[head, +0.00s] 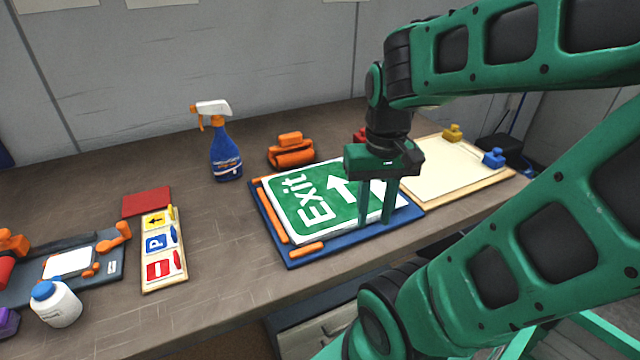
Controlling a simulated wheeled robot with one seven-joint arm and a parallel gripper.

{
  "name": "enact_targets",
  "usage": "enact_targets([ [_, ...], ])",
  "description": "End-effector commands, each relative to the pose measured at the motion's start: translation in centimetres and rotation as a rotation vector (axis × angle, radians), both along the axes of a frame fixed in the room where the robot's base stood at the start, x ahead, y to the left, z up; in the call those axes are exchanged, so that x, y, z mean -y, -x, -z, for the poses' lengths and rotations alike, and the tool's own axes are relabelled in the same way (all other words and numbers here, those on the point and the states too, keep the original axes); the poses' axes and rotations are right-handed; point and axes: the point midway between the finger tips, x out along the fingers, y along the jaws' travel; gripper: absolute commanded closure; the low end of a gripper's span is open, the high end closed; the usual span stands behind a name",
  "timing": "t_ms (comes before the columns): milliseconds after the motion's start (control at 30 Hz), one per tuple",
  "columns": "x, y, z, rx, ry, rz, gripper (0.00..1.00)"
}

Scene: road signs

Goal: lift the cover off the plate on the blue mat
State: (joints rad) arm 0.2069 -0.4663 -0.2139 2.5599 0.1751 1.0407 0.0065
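A green Exit plate (318,207) with white lettering, a white arrow and a pale edge lies on the blue mat (334,250). I cannot make out a cover as a separate thing from the plate. My gripper (375,222) points down over the right part of the plate. Its two fingers stand apart, and green and white show between them. The fingertips reach down near the plate's right front edge; I cannot tell whether they touch it. The gripper and wrist hide part of the plate's right side.
Orange strips (271,214) lie on the mat's left and front edges. A spray bottle (226,155) and an orange roll (291,151) stand behind. A cream board with clamps (450,172) lies at right. Left are a sign board (161,248), a red block (146,201) and a white jar (56,304).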

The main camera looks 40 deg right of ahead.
Motion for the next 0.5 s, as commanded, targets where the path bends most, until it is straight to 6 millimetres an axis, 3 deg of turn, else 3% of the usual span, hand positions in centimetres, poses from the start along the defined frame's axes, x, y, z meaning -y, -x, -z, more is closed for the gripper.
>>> enact_targets([
  [333,0.0,0.0,0.0,0.0,0.0,0.0,0.71],
  [400,0.3,0.8,-0.8,0.015,0.001,-0.005,0.71],
  [500,1.6,-0.6,-1.9,0.016,0.003,-0.028,0.71],
])
